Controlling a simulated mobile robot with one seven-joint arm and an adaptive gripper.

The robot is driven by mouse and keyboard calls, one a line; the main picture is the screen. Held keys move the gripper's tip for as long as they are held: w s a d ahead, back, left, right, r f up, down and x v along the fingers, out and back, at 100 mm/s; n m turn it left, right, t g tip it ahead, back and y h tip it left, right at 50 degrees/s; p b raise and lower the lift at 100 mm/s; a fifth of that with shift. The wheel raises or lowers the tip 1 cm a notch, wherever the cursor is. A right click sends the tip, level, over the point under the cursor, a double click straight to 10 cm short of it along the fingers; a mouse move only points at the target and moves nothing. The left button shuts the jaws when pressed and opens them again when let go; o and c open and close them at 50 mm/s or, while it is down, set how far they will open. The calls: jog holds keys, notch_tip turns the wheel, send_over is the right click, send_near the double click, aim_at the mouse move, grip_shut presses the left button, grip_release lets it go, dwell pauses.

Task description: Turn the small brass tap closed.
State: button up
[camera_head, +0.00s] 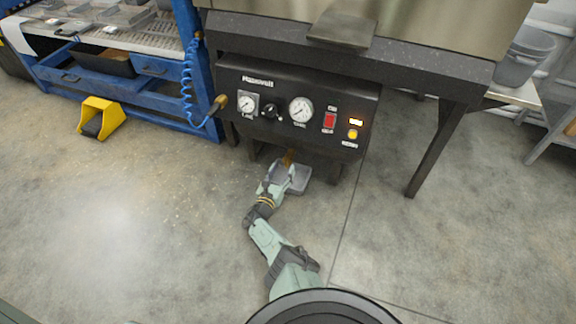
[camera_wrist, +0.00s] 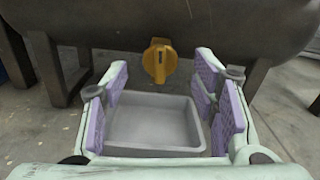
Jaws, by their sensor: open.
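The small brass tap (camera_wrist: 159,61) sticks out below the dark tank in the wrist view, with its lever roughly upright. In the head view the tap (camera_head: 288,159) shows under the control panel, partly behind my arm. My gripper (camera_wrist: 163,88) is open, with one purple-padded finger on each side. The tap is ahead of the fingers, near the middle of the gap between them. I cannot tell whether either finger touches it. A grey tray (camera_wrist: 156,151) lies below the tap; it also shows in the head view (camera_head: 301,180), beside my gripper (camera_head: 277,172).
The black control panel (camera_head: 338,97) with gauges and a red switch hangs above the tap. Dark legs (camera_head: 436,150) stand at the right. A blue bench (camera_head: 120,70) and a yellow foot pedal (camera_head: 98,115) are at the left. The concrete floor around is mostly free.

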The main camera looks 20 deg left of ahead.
aim_at(285, 164)
jog(key=w+b, duration=0.2)
jog(key=w, duration=0.2)
jog(key=shift+w+f, duration=0.1)
jog(key=shift+f, duration=0.1)
jog(key=shift+w+d+r, duration=0.1)
jog(key=shift+w+r, duration=0.05)
jog(key=shift+w, duration=0.35)
jog(key=shift+c, duration=0.5)
jog(key=c, duration=1)
jog(key=shift+m+b, duration=0.45)
jog(key=shift+m, duration=0.35)
jog(key=shift+c, duration=0.2)
jog(key=o, duration=1.1)
jog(key=shift+o, duration=0.2)
